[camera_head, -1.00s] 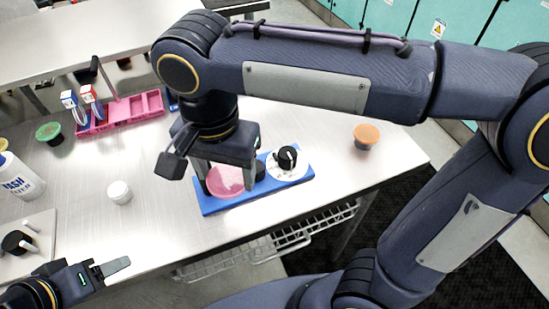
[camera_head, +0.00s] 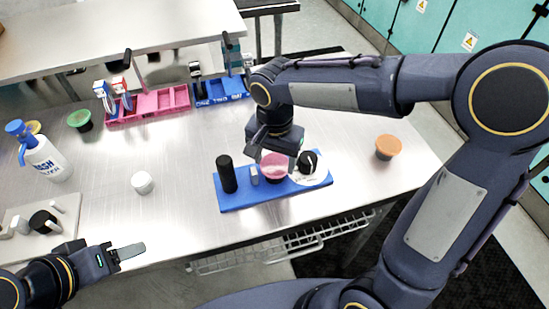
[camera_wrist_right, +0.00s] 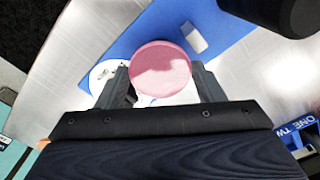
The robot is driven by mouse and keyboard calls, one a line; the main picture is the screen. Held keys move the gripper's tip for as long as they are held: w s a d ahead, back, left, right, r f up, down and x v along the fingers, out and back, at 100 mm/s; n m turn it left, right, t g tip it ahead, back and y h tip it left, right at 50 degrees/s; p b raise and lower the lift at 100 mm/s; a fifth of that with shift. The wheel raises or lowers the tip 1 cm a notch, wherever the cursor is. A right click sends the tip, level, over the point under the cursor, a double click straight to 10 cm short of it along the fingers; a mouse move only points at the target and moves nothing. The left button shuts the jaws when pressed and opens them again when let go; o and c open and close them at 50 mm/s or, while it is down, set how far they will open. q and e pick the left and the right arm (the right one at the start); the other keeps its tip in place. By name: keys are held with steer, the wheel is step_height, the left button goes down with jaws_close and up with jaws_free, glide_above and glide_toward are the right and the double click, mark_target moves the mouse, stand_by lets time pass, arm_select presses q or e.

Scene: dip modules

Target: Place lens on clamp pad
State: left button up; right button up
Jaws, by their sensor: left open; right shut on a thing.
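The lens appears to be the pink round disc (camera_head: 274,167), held between the fingers of my right gripper (camera_head: 276,154), over the middle of a blue board (camera_head: 245,200). In the right wrist view the disc (camera_wrist_right: 160,68) sits between the two fingers (camera_wrist_right: 163,85), above the blue board (camera_wrist_right: 130,42). The board carries a black cylinder (camera_head: 226,174), a small pale block (camera_head: 254,175) and a white round plate (camera_head: 322,177) with a black knob (camera_head: 307,162). I cannot tell which part is the clamp pad. My left gripper (camera_head: 125,253) is open and empty at lower left.
An orange-topped cup (camera_head: 388,147) stands right of the board. A white jar (camera_head: 142,182), a wash bottle (camera_head: 46,158) and a green-topped cup (camera_head: 80,120) stand left. Pink (camera_head: 150,105) and blue (camera_head: 222,90) bins are at the back. Bare metal table lies between.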

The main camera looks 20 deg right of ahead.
steer(key=shift+f, duration=0.2)
steer(key=shift+f, duration=0.2)
steer(key=o, duration=0.9)
steer(key=shift+o, duration=0.2)
steer(key=shift+r, duration=0.1)
